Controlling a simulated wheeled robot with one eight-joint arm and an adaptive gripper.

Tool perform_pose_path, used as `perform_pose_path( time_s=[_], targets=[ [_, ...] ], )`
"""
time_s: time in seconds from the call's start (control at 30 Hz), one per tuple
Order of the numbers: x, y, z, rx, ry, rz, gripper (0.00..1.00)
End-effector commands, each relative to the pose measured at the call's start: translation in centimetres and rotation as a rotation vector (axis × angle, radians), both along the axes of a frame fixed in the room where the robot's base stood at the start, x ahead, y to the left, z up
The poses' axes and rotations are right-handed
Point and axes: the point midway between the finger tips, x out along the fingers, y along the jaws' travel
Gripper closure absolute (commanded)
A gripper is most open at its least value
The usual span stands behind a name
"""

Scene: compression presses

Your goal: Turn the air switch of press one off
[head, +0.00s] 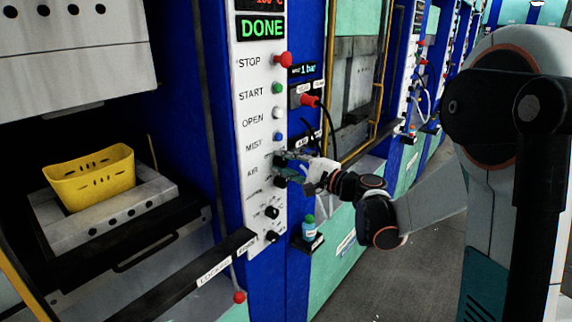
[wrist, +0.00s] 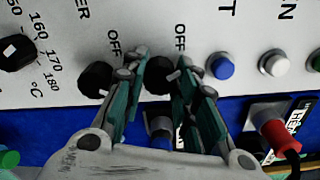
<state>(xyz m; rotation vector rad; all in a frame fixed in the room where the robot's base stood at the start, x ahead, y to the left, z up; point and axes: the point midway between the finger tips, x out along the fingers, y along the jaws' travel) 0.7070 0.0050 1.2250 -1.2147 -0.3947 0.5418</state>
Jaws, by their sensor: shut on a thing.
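In the head view, the blue-framed press's white control panel (head: 259,150) faces me. Its AIR switch (head: 280,160) is a black knob below the blue MIST button (head: 279,137). My gripper (head: 291,164) is at this knob. In the wrist view the AIR switch (wrist: 158,77) sits between the two fingers of my gripper (wrist: 160,68), which is shut on it. An OFF label (wrist: 180,37) is printed beside it. A pale pointer mark shows on the knob, but its exact setting is hard to read. Fingers partly hide the knob.
Another black knob (wrist: 95,78) with its own OFF label is close beside the left finger. A yellow basket (head: 90,178) sits inside the open press. A small bottle (head: 309,228) stands on a shelf below my gripper.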

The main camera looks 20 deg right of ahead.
Motion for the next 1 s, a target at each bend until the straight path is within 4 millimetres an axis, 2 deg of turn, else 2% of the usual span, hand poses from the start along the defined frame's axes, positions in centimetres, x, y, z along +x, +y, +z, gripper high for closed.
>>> perform_pose_path(
  time_s=[0.67, 0.7, 0.77, 1.0],
  targets=[
    [-0.05, 0.04, -0.09, -0.055, -0.038, 0.002, 0.97],
    [-0.05, 0.04, -0.09, -0.055, -0.038, 0.002, 0.68],
    [-0.05, 0.04, -0.09, -0.055, -0.038, 0.002, 0.55],
    [-0.03, 0.02, -0.05, -0.054, -0.038, 0.0, 0.53]
  ],
)
